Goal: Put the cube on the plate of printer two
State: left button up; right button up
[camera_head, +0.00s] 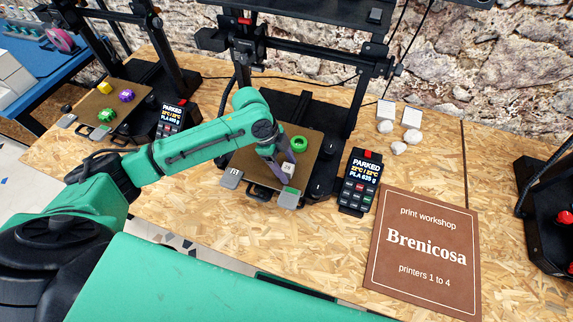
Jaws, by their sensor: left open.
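A small pale cube (288,168) is at my left gripper, over the brown plate (245,163) of the middle printer. My left gripper (286,172) is open, its purple-grey fingers pointing down beside the cube. Whether the cube rests fully on the plate is too small to tell. A green ring (299,143) lies on the same plate, just behind the gripper. No printer number is readable on this printer (315,45). My right gripper is not in view.
A parked display (360,182) stands right of the plate. Pale blocks (385,110) and rounded lumps (399,149) lie behind it. A brown sign (425,250) lies at the front right. The left printer's plate (90,115) holds several coloured pieces. Another printer (545,200) stands at far right.

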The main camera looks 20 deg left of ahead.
pick_arm(q)
jog(key=b+v, duration=0.1)
jog(key=v, duration=1.1)
